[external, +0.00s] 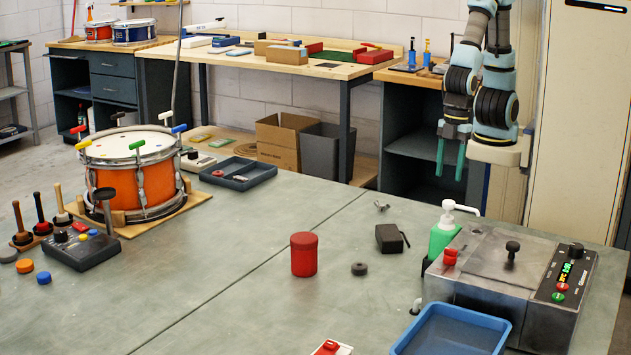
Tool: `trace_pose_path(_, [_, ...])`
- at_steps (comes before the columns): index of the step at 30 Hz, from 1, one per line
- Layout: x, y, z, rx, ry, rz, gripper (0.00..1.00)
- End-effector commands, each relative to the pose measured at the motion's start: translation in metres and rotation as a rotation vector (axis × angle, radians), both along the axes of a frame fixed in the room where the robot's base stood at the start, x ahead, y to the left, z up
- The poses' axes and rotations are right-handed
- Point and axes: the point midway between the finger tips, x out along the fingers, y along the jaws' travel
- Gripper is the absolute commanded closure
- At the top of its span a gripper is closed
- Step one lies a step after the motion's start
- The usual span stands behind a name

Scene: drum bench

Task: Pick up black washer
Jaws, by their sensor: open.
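A small black washer (359,269) lies flat on the grey-green bench top, right of a red canister. My gripper (450,160) hangs at the upper right of the external view with its green fingers pointing down. The fingers are apart and nothing is between them. In the picture, it is well above the washer and to its right, and does not touch it.
The red canister (304,254) and a small black box (390,238) flank the washer. A green pump bottle (441,235), a metal machine (505,290) and a blue tray (408,343) stand to the right. An orange drum (140,188) stands left. The bench's middle is mostly clear.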

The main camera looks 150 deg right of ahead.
Motion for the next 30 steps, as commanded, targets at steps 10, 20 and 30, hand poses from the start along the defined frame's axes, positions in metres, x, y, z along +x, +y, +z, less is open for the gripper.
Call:
trace_pose_path(10, [0.000, 0.000, 0.000, 0.000, 0.000, 0.000, 0.21])
trace_pose_path(20, [0.001, 0.000, 0.022, -0.001, -0.006, 0.000, 0.21])
trace_pose_path(30, [0.018, -0.001, 0.043, 0.035, 0.011, -0.103, 0.21])
